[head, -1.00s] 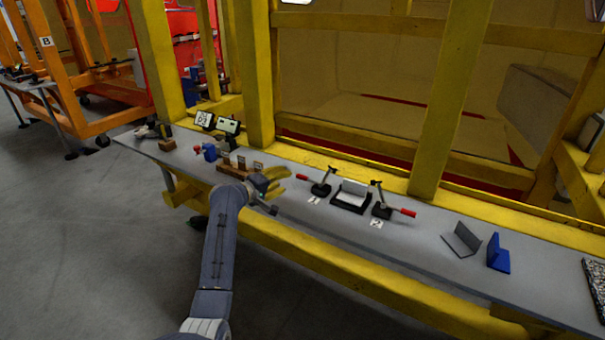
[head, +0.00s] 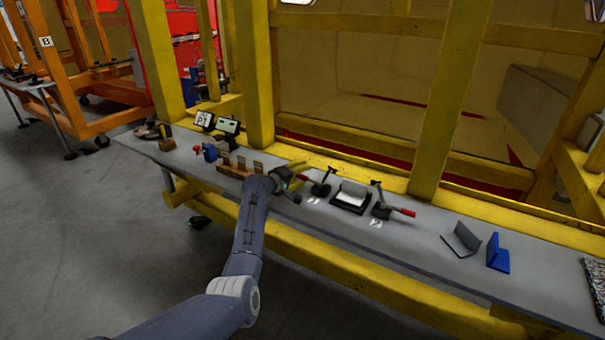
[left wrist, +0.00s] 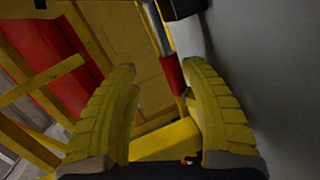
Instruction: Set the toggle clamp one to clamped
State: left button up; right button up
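Toggle clamp one (head: 321,188) stands on the grey bench beside the label "1" (head: 314,201). Its red-tipped handle (head: 304,178) points left, and its black-tipped arm is raised. My left gripper (head: 299,176) is at the handle's left end. In the left wrist view, its two yellow fingers (left wrist: 160,70) are apart. The red grip (left wrist: 173,74) lies between them, nearer the right finger; I cannot tell whether they touch. The clamp's dark body shows only partly at the top of that view. My right gripper is not in view.
Right of clamp one are a black fixture holding a light block (head: 352,194) and toggle clamp two (head: 381,209) with a red handle. A wooden block rack (head: 236,170) stands to the left. Yellow frame posts (head: 446,100) rise behind the bench.

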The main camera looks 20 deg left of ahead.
pick_arm(q)
jog(key=shift+w+d+r, duration=0.3)
jog(key=shift+r, duration=0.05)
jog(key=shift+d, duration=0.15)
jog(key=c, duration=0.4)
jog(key=shift+f, duration=0.15)
grip_shut()
jog(key=shift+f, duration=0.1)
